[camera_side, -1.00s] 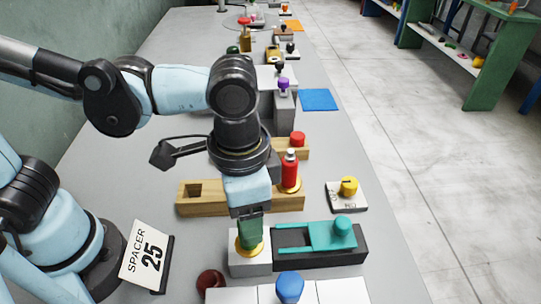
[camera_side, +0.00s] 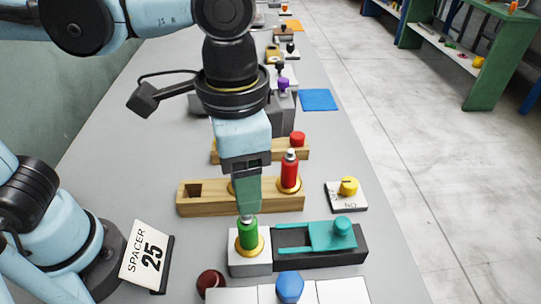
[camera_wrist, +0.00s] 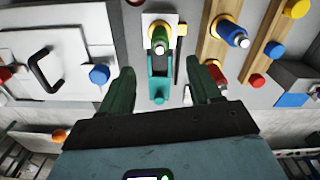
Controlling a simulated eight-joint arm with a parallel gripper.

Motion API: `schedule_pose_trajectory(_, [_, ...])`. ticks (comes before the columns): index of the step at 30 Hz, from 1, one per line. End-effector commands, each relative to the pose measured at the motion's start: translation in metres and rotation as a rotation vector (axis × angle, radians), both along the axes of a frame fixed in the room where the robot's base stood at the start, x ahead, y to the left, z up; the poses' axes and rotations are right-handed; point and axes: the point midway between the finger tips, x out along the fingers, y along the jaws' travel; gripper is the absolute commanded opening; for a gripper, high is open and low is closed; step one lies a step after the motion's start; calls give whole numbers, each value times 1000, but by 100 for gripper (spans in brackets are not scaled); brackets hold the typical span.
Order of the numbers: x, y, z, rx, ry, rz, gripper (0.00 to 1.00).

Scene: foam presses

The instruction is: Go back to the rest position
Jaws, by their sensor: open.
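My gripper (camera_side: 247,211) hangs above the grey block in the side view, its green fingers pointing down. In the wrist view my gripper (camera_wrist: 162,72) shows its two fingers spread apart with nothing held between them. A green cylinder (camera_side: 248,235) with a silver top stands upright in a gold ring on the grey block (camera_side: 250,267), just below the fingertips. The green cylinder also shows in the wrist view (camera_wrist: 158,40), beyond the fingers.
A teal slide (camera_side: 322,238) on a dark base lies right of the grey block. A wooden rack (camera_side: 205,205) holding a red cylinder (camera_side: 289,170) stands behind. A yellow knob (camera_side: 348,186) is at the right. A "SPACER 25" sign (camera_side: 147,252) stands left.

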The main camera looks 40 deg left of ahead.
Motion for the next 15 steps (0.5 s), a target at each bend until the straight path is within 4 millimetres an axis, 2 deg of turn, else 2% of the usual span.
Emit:
schedule_pose_trajectory(5, [12, 17, -5, -32, -37, 55, 63])
schedule_pose_trajectory(8, [29, 44, -13, -81, -105, 139, 63])
schedule_pose_trajectory(15, [65, 134, -37, -176, -360, 388, 63])
